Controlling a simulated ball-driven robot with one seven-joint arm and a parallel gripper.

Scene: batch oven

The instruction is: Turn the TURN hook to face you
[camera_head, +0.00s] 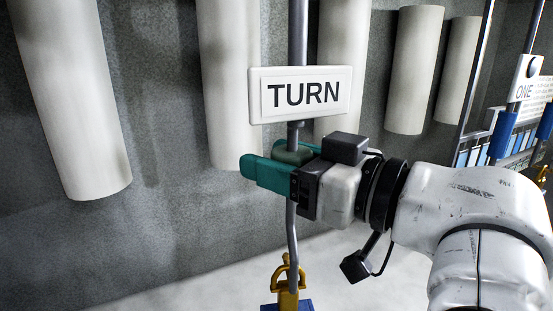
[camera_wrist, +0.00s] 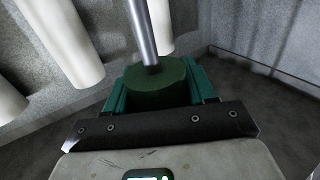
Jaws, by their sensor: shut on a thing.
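The TURN sign (camera_head: 307,94) is a white plate on a vertical grey rod in the middle of the head view. Below it, a dark green collar (camera_head: 292,153) sits around the rod. My gripper (camera_head: 270,165), with teal fingers, is shut on this collar from the right. The wrist view shows the collar (camera_wrist: 158,84) between the two fingers, with the rod (camera_wrist: 143,35) rising from its top. Below the gripper the rod bends and runs down to a yellow hook piece (camera_head: 288,275) with a blue part under it. Which way the hook faces is hard to tell.
Several white cylinders (camera_head: 75,110) hang in front of the rough grey wall (camera_head: 165,215). A sign reading ONE (camera_head: 525,85) hangs on another rod at the right, with blue grips (camera_head: 503,135) below it. A pale floor strip (camera_head: 215,290) lies at the bottom.

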